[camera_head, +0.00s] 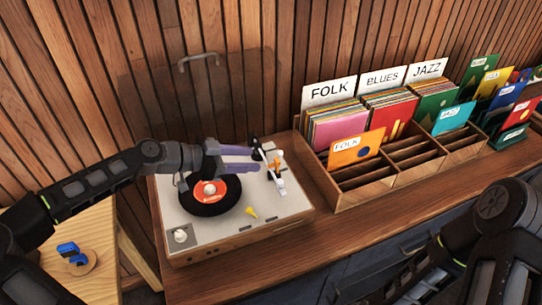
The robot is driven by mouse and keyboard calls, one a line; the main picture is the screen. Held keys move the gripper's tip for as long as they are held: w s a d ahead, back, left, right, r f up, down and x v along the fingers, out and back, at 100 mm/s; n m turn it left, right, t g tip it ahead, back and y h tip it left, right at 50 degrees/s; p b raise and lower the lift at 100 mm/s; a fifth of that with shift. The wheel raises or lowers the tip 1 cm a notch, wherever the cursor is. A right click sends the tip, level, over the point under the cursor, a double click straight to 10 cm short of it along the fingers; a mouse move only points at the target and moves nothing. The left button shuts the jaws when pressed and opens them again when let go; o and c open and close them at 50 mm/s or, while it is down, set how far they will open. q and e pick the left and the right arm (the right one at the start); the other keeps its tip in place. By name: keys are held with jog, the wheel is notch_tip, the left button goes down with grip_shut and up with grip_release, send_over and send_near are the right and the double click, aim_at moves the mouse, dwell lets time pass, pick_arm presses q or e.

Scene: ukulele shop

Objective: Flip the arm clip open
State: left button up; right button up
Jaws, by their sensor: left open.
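The turntable (230,230) sits on the wooden counter, with a black record (222,200) with a red label on its platter. Its white tonearm parts (278,182) stand at the right of the deck, with a small orange piece among them. The arm clip is too small here for me to tell its shape or whether it is open. My left gripper (254,159) reaches in from the left above the record. Its purple-grey fingers are apart and point right at the tonearm area, close to a black knob-like part (255,143). I cannot tell whether they touch anything. My right arm shows at the lower right; its gripper does not.
A clear raised lid (200,100) stands behind the deck. A yellow piece (252,212) lies on the deck's front. A wooden record crate (365,190) with several sleeves is close on the right. A wooden stool (95,245) with blue items stands lower left.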

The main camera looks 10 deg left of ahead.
aim_at(277, 160)
pick_arm(q)
jog(key=p+x, duration=0.2)
jog(key=x, duration=0.5)
jog(key=shift+w, duration=0.15)
jog(key=shift+w+d+f, duration=0.2)
jog(key=shift+d+f, duration=0.05)
jog(key=shift+c, duration=0.4)
grip_shut()
